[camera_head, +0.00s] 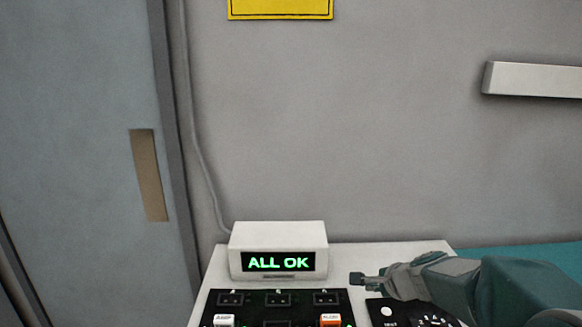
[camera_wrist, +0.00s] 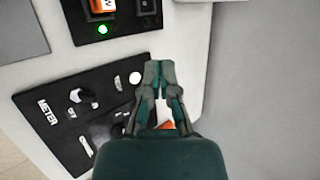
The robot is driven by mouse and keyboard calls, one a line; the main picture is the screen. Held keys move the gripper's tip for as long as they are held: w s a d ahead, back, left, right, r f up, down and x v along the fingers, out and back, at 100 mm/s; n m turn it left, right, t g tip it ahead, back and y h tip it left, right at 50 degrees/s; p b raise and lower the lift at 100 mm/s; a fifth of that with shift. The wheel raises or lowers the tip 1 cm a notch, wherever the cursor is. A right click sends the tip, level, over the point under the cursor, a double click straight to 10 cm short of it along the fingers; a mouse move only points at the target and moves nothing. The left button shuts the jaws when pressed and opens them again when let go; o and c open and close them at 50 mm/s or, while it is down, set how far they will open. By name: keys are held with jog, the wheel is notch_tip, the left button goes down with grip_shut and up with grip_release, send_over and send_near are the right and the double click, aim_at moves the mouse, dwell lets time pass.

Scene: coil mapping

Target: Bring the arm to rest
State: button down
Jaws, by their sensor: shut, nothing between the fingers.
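My gripper (camera_head: 357,279) reaches in from the right in the head view, above the white table (camera_head: 388,257) and right of the display box. In the wrist view my gripper (camera_wrist: 158,66) has its fingertips together with nothing between them. It appears over the right edge of the black meter panel (camera_wrist: 62,108), beside a round white spot. The height of the fingers above the panel is hard to tell. The white display box (camera_head: 277,233) reads "ALL OK" in green letters.
A black panel (camera_head: 278,309) with sockets, a white block (camera_head: 224,320) and an orange block (camera_head: 330,320) lies before the box. The grey wall (camera_head: 400,130) carries a white bar (camera_head: 535,79). A grey door (camera_head: 80,150) stands left. Bare table lies between the panels.

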jog(key=s+a+r+n+g, duration=0.1)
jog(key=s+a+r+n, duration=0.25)
jog(key=s, duration=0.25)
jog(key=s+a+r+n+g, duration=0.1)
jog(key=s+a+r+n, duration=0.1)
jog(key=s+n, duration=0.35)
jog(key=s+d+n+h, duration=0.1)
jog(key=s+n+h, duration=0.2)
jog(key=s+n, duration=0.4)
jog(key=s, duration=0.7)
jog(key=shift+s+d+n+g+h, duration=0.25)
jog(key=shift+d+n+g+h, duration=0.05)
jog(key=shift+d+n, duration=0.1)
jog(key=shift+r, duration=0.1)
